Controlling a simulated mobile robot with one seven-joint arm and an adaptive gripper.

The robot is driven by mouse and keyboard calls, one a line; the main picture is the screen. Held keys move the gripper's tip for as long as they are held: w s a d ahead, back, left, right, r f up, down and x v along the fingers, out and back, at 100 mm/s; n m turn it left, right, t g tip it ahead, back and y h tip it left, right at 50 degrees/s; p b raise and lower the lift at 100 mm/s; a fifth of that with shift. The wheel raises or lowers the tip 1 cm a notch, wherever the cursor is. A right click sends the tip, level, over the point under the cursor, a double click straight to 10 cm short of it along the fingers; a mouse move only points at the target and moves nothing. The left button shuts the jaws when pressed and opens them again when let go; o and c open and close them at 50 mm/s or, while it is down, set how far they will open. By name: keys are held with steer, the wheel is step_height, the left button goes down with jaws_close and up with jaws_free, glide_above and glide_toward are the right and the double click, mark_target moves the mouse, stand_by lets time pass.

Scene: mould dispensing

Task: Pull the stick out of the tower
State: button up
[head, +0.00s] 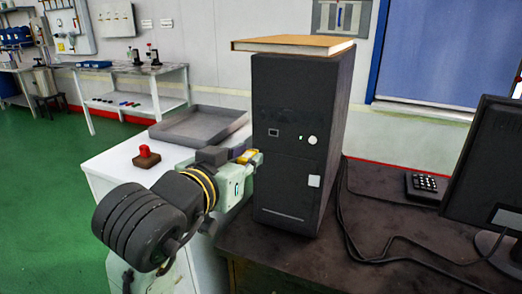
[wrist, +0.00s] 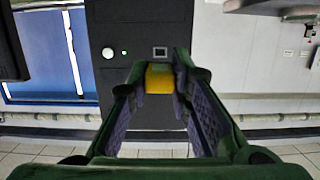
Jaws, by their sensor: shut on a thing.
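The tower (head: 285,175) is a black computer case standing upright on the dark desk. Its front face, with a round lit button and a small port, also shows in the wrist view (wrist: 113,90). My gripper (head: 254,158) is at the left side of the tower's front. In the wrist view my gripper's fingertips (wrist: 160,78) close on a small yellow stick (wrist: 160,77). The stick also shows as a yellow bit in the head view (head: 246,156). Its far end is hidden, so I cannot tell whether it touches the tower.
A tan book or board (head: 293,45) lies on top of the tower. A grey tray (head: 200,126) and a red button on a brown base (head: 145,156) are on the white cabinet at left. A monitor (head: 488,170), phone (head: 422,186) and black cables (head: 350,235) are at right.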

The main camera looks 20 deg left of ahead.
steer(key=s, duration=1.4)
steer(key=shift+a+b, duration=0.25)
steer(key=shift+b, duration=0.05)
stand_by(0.5)
